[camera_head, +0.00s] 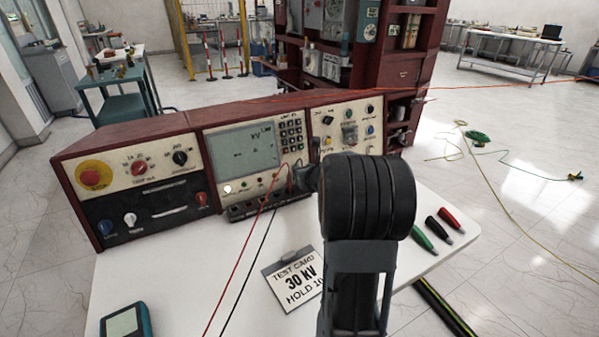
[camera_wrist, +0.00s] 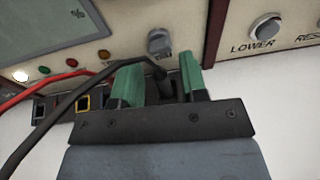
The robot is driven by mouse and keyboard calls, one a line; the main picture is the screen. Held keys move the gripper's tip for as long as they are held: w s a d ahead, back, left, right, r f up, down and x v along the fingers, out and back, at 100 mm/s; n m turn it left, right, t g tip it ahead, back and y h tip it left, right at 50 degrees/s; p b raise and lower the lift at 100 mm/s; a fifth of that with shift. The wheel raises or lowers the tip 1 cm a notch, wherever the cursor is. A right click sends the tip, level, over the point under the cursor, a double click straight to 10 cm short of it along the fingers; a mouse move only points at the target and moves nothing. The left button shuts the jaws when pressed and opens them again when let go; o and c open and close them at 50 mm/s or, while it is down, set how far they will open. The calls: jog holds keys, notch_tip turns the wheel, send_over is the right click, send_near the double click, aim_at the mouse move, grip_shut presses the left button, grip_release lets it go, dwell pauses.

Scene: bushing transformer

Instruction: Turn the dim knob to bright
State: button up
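The console (camera_head: 255,150) stands on a white table, with a grey screen (camera_head: 243,147) in its middle panel. My gripper (camera_wrist: 161,82) has green fingertips that stand apart, just below and in front of this knob. A black cable runs across to between the fingers. In the head view my gripper (camera_head: 304,178) is small and dark at the panel, and my arm hides part of the right panel.
Red and black leads (camera_head: 262,222) hang from the panel sockets across the table. A test card (camera_head: 296,280), a teal handheld meter (camera_head: 124,322) and green, black and red probes (camera_head: 437,228) lie on the table. A LOWER knob (camera_wrist: 265,28) sits on the right panel.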

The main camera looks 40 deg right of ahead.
jog(key=shift+x, duration=1.75)
jog(key=c, duration=0.6)
jog(key=shift+m, duration=0.7)
jog(key=o, duration=0.6)
jog(key=p+v, duration=0.2)
jog(key=v, duration=1.2)
jog(key=shift+d, duration=0.15)
